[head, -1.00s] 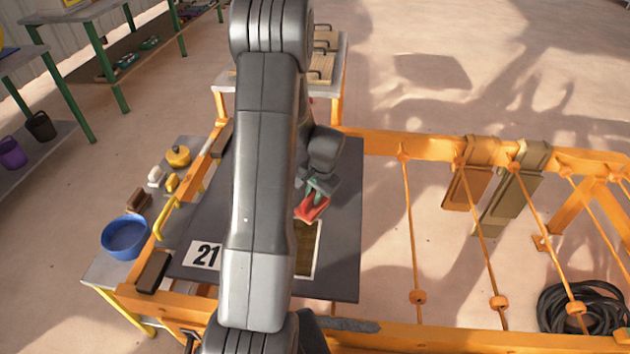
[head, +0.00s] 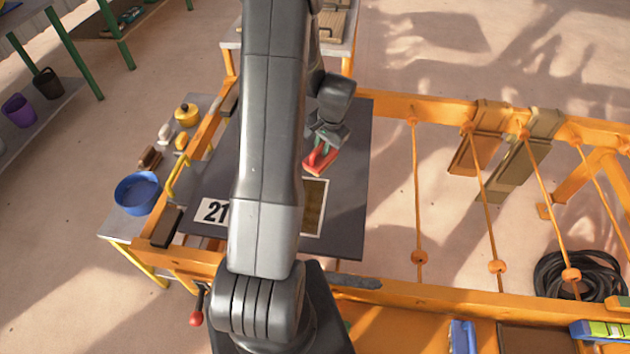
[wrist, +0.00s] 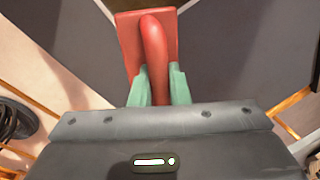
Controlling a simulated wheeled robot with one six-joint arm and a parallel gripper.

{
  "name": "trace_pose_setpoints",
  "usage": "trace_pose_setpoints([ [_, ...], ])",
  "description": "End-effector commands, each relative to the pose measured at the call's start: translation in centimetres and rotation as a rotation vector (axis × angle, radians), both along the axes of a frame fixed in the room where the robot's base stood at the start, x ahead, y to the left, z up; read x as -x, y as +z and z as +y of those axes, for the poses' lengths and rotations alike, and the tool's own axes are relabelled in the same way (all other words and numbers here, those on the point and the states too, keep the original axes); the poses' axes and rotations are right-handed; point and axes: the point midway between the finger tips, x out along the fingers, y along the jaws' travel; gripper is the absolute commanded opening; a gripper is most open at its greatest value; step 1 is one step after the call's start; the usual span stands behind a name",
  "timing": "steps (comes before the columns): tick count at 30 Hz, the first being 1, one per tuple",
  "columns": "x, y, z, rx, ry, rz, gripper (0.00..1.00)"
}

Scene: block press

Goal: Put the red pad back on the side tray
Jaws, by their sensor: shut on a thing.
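The red pad (head: 320,162) is a flat red plate with a rounded red handle. My gripper (head: 319,147), with pale green fingers, is shut on that handle. In the wrist view the pad (wrist: 129,45) extends beyond my gripper (wrist: 159,88), one finger on each side of the handle. The pad is over the dark press board; I cannot tell its exact height above it. The side tray (head: 119,228), a pale grey surface, stands left of the orange frame, apart from the pad. My arm hides part of the board.
On the side tray are a blue bowl (head: 137,193), a yellow pot (head: 187,115) and a brown block (head: 150,158). An orange rail and a yellow handle (head: 178,178) stand between board and tray. A white-bordered brown panel (head: 314,207) lies on the board.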

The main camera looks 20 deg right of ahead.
Motion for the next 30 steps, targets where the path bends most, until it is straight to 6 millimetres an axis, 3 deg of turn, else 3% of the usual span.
trace_pose_setpoints([
  [9,0.2,0.0,-0.2,0.0,0.001,0.0,0.0],
  [14,2.1,-0.6,-1.7,-0.002,0.024,0.001,0.0],
  [17,4.7,-1.3,-3.5,-0.001,0.061,0.002,0.0],
  [24,13.1,-3.1,-7.6,-0.003,0.188,0.002,0.0],
  [30,20.6,-4.5,-9.6,-0.003,0.309,0.001,0.0],
])
